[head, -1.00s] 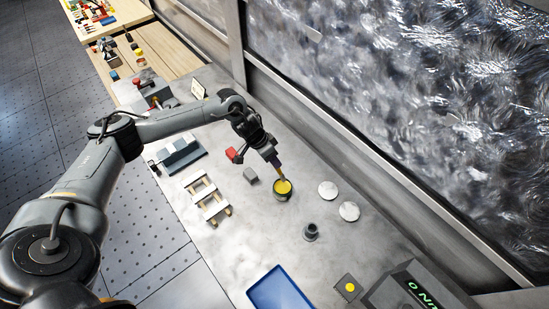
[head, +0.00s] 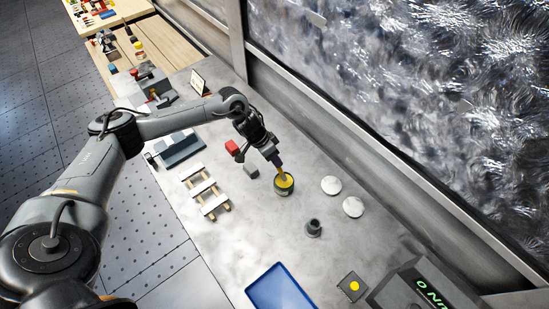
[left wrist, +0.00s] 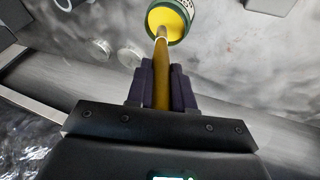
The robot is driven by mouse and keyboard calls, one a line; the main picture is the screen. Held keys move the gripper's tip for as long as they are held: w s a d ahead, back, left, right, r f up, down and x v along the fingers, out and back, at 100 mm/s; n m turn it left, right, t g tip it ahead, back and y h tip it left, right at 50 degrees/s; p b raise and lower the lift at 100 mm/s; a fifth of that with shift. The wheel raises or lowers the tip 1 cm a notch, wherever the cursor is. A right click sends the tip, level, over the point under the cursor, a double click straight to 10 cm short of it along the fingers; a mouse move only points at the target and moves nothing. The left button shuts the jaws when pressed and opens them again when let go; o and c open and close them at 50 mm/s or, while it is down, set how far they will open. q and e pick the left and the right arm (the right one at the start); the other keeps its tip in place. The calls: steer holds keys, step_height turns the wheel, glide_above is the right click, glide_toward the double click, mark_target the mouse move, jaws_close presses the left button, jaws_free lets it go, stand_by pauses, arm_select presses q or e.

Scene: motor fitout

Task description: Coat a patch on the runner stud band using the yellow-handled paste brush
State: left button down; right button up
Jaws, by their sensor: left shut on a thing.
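My left gripper (head: 275,159) is shut on the yellow-handled paste brush (left wrist: 161,75), which points down out of the fingers. The brush's lower end meets the mouth of a small dark green can (head: 284,188) with yellow inside. The can also shows at the top of the left wrist view (left wrist: 180,40). The bristles are hidden, and I cannot tell how deep they reach. My right gripper is not in view. I cannot pick out the runner stud band for certain.
A white-barred rack (head: 205,192) and a grey block (head: 251,170) stand left of the can. Two pale discs (head: 331,185) lie right of it. A dark round part (head: 313,228), a blue tray (head: 254,290) and a display box (head: 408,288) are nearer. Bare bench lies between.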

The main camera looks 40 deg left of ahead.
arm_select(q)
steer(key=shift+f, duration=0.4)
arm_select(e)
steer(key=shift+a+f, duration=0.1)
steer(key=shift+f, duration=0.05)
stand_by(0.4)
arm_select(q)
steer(key=shift+f, duration=0.25)
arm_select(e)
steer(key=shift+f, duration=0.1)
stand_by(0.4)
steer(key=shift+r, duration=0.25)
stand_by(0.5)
arm_select(q)
steer(key=shift+f, duration=0.15)
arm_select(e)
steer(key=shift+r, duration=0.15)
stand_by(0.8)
arm_select(q)
steer(key=shift+p, duration=0.3)
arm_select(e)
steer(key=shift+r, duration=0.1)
arm_select(q)
step_height(320, 180, up, 3)
steer(key=p, duration=0.3)
step_height(320, 180, up, 4)
steer(key=p, duration=0.4)
steer(key=shift+p, duration=0.3)
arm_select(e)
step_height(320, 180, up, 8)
